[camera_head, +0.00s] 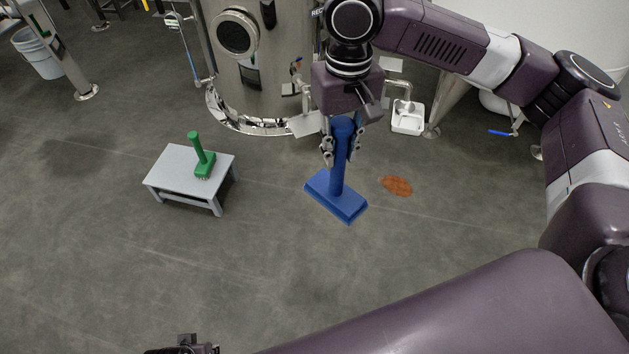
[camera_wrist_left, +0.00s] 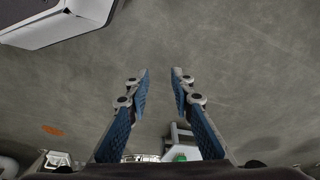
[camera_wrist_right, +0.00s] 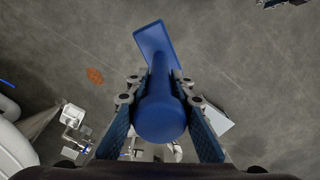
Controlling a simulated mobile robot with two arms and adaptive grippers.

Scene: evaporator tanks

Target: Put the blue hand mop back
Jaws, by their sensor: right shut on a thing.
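The blue hand mop (camera_head: 337,180) hangs upright from my right gripper (camera_head: 341,146), with its flat rectangular head at the bottom. The gripper is shut around its thick handle. In the right wrist view the mop (camera_wrist_right: 159,111) sits between the two fingers of the right gripper (camera_wrist_right: 157,92), handle end toward the camera. My left gripper (camera_wrist_left: 160,78) is open and empty in the left wrist view. Only a small part of it shows at the bottom edge of the head view.
A low grey table (camera_head: 160,180) stands left of the mop with a green hand brush (camera_head: 203,160) on it; its left part is bare. An orange-brown stain (camera_head: 397,186) lies on the floor. A steel tank (camera_head: 245,60) and a white basin (camera_head: 408,117) are behind. Open floor lies in front.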

